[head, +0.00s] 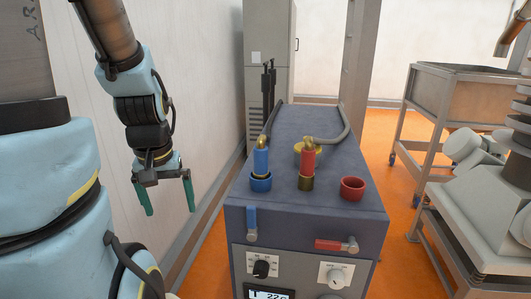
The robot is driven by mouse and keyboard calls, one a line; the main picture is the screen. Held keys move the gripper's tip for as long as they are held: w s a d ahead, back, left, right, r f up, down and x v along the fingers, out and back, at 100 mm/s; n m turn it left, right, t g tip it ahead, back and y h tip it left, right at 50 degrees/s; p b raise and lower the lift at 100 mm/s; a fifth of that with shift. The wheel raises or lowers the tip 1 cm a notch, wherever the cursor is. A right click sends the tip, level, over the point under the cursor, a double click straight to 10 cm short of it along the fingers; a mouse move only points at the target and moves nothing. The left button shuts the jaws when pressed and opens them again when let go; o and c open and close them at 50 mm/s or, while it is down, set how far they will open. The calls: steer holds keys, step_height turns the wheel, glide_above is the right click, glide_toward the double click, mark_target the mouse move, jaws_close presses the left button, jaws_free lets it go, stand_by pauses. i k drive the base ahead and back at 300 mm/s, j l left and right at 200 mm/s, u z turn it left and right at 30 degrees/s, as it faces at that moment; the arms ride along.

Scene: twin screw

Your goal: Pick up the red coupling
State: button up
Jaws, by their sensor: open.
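The red coupling (308,160) stands upright on top of the dark blue cabinet (330,220), with a brass lower end and a grey hose (343,122) at its top. I cannot tell what its lower end rests on. A blue coupling (261,160) stands to its left, in or just above a blue ring socket (260,183). A red ring socket (352,187) to its right is empty. My gripper (168,208) hangs left of the cabinet, apart from both couplings. Its green fingers point down, open and with nothing between them.
A blue lever (251,222) and a red lever (333,245) sit on the cabinet's front above knobs and a display. A yellow ring part shows behind the red coupling. A grey locker (270,60) stands behind. A metal cart (450,90) stands at right.

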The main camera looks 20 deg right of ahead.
mark_target(306, 174)
steer(key=z, duration=1.2)
